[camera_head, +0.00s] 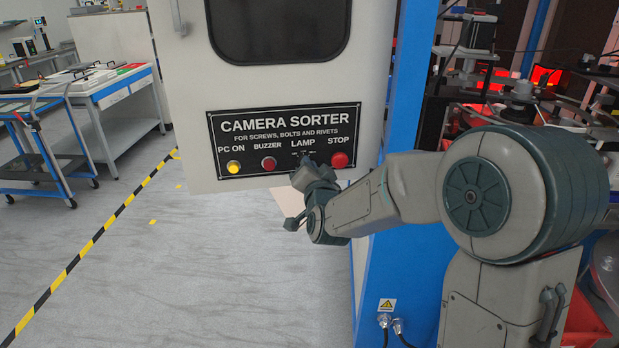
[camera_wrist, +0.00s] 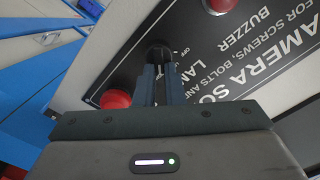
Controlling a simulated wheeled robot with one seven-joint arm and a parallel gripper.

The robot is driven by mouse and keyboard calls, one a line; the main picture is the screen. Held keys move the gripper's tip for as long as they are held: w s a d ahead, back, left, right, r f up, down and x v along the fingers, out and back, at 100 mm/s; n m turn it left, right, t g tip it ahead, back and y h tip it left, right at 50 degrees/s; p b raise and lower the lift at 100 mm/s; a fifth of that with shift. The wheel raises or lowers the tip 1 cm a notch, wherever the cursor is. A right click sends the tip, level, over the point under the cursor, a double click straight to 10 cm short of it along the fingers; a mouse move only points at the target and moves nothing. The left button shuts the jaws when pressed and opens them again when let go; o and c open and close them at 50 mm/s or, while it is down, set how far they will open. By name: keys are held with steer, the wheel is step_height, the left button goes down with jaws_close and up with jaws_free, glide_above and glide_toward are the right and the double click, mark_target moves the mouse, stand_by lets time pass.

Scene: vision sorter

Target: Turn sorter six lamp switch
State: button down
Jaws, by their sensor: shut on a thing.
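The control panel (camera_head: 230,128) is a black plate lettered "CAMERA SORTER" on the white sorter door. The lamp switch (camera_wrist: 160,52) is a dark round knob below the "LAMP" label; in the wrist view it sits between my fingertips. My gripper (camera_wrist: 160,75) is shut on the lamp switch, its two fingers reaching to the panel. In the head view my gripper (camera_head: 308,165) covers most of the switch. The switch's exact turn position cannot be told.
The red stop button (camera_head: 339,160) is close to the right of the switch; it also shows in the wrist view (camera_wrist: 115,99). The red buzzer button (camera_head: 268,164) and yellow PC ON button (camera_head: 233,167) are to the left. A blue cabinet post (camera_head: 395,215) stands behind my arm.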

steer(key=shift+m+b, duration=0.35)
steer(key=shift+m, duration=0.15)
steer(key=c, duration=1.5)
jaws_free()
steer(key=shift+d, duration=0.1)
steer(key=b+v, duration=0.1)
steer(key=v, duration=1.2)
steer(key=shift+s, duration=0.4)
steer(key=shift+d, duration=0.1)
